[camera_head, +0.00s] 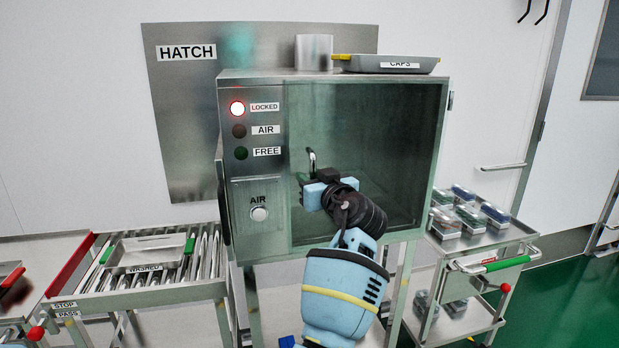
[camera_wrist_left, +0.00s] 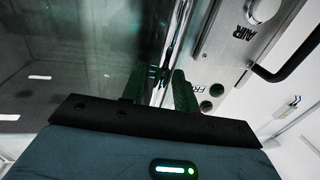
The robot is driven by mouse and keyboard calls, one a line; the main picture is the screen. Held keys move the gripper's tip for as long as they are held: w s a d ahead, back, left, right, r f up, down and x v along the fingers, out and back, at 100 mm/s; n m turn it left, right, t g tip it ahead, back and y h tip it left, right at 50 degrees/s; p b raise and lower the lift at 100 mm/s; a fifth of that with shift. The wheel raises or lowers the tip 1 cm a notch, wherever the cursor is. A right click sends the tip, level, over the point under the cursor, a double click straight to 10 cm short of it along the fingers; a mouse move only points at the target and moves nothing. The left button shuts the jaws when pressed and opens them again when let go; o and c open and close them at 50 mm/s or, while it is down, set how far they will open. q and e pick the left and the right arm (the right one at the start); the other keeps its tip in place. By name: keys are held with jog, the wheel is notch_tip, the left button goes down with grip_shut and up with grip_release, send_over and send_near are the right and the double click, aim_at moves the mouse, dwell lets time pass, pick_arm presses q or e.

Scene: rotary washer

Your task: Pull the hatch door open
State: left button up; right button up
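The hatch (camera_head: 262,210) is a steel cabinet with a glass door (camera_head: 385,130), which looks closed. The door's upright metal handle (camera_head: 311,158) is at its left edge. The upper lamp (camera_head: 237,108), labelled LOCKED, glows red; the AIR and FREE lamps are dark. A round AIR button (camera_head: 259,213) sits below them. My left gripper (camera_head: 306,184) is at the handle. In the left wrist view its two dark fingers (camera_wrist_left: 160,88) stand apart, one on each side of the handle bar (camera_wrist_left: 165,65); firm contact does not show. My right gripper is out of view.
A grey CAPS tray (camera_head: 390,64) and a metal cup (camera_head: 314,52) stand on top of the hatch. A roller conveyor with a WASHED tray (camera_head: 146,256) is at left. A loaded trolley (camera_head: 480,245) stands close at right.

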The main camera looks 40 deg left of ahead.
pick_arm(q)
jog(key=shift+d, duration=0.1)
grip_shut()
dwell(0.3)
